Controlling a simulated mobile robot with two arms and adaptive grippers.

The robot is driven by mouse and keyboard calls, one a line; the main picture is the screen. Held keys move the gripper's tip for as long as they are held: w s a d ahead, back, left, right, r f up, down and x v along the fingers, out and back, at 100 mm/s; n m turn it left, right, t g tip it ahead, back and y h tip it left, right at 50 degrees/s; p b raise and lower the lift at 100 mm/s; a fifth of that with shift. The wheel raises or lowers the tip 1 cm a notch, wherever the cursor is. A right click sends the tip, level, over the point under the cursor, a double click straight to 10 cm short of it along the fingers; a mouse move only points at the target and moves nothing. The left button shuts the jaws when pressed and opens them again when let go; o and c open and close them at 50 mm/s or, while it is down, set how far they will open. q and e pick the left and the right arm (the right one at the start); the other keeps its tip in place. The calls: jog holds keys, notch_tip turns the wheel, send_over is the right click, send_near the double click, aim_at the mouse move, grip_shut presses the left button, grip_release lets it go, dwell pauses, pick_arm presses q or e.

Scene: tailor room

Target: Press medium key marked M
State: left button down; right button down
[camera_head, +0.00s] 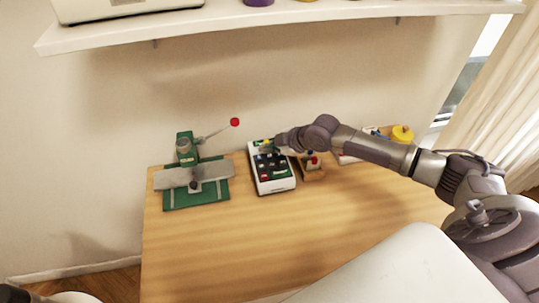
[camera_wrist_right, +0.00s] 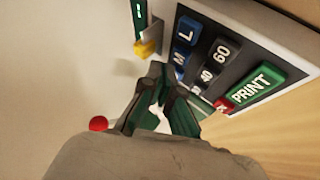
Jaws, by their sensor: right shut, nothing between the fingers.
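The label device (camera_head: 273,184) is a white box with a dark key panel, standing on the table in the head view. In the right wrist view its medium key marked M (camera_wrist_right: 180,62) is blue and sits beside the blue key L (camera_wrist_right: 186,31). My right gripper (camera_head: 268,148) is over the far end of the device. In the right wrist view its shut, empty fingertips (camera_wrist_right: 167,82) are close to the M key and partly cover the keys near it. I cannot tell whether they touch a key. My left gripper is not in view.
The dark 60 key (camera_wrist_right: 221,52), the 40 key (camera_wrist_right: 206,75) and the green PRINT key (camera_wrist_right: 255,84) are close by. A green press (camera_head: 185,150) with a red-knobbed lever stands left. A wooden stand (camera_head: 312,174) is right of the device. The table front (camera_head: 230,240) is clear.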

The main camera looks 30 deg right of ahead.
aim_at(271, 157)
jog(key=shift+f, duration=0.1)
dwell(0.3)
jog(key=shift+f, duration=0.35)
jog(key=shift+f+b, duration=0.4)
jog(key=shift+f, duration=0.05)
dwell(0.6)
jog(key=shift+r+p, duration=0.8)
jog(key=shift+r, duration=0.1)
notch_tip(271, 157, up, 5)
jog(key=p, duration=0.4)
jog(key=shift+r+p, duration=0.1)
jog(key=shift+p, duration=0.2)
